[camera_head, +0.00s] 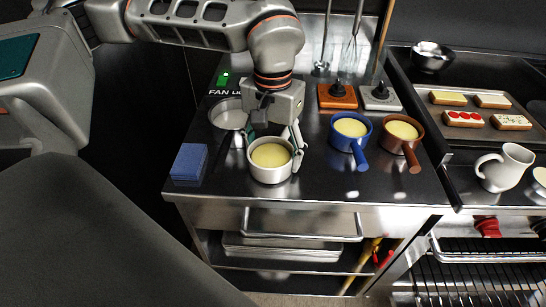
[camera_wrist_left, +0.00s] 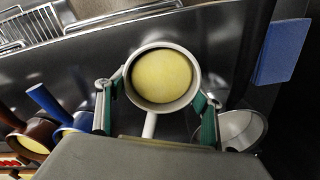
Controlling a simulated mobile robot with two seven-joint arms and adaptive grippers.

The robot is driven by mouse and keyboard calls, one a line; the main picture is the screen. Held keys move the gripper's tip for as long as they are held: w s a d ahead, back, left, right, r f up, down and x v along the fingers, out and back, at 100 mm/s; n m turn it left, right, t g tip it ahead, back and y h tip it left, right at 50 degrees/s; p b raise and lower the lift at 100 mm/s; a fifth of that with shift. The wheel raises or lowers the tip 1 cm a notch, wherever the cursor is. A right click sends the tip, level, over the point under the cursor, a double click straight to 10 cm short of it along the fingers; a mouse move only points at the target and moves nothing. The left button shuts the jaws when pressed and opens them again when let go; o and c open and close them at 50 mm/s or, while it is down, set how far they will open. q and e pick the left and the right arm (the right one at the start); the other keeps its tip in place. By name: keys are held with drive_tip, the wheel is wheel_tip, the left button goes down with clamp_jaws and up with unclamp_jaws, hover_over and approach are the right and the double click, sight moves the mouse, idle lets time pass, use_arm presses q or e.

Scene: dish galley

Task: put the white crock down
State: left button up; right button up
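The white crock (camera_head: 270,174) has yellow contents and is upright near the front edge of the steel counter, left of centre. In the left wrist view the crock (camera_wrist_left: 129,91) shows from above, its short handle pointing toward my gripper. My left gripper (camera_head: 274,142) comes down over the crock from behind. Its two green-padded fingers lie on either side and appear to press on the crock's wall; the fingers (camera_wrist_left: 158,103) also show in the left wrist view. I cannot tell whether the crock's base touches the counter. My right gripper is out of view.
A blue block (camera_head: 189,162) lies left of the crock, and a steel pan (camera_head: 228,115) stands behind it. A blue pot (camera_head: 347,142) and a brown pot (camera_head: 400,145) stand to the right. A white jug (camera_head: 503,168) is farther right. Some counter is clear right of the crock.

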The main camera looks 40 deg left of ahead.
sight(273, 154)
use_arm(q)
drive_tip(key=c, duration=0.9)
wheel_tip(273, 154, up, 20)
drive_tip(key=p, duration=0.3)
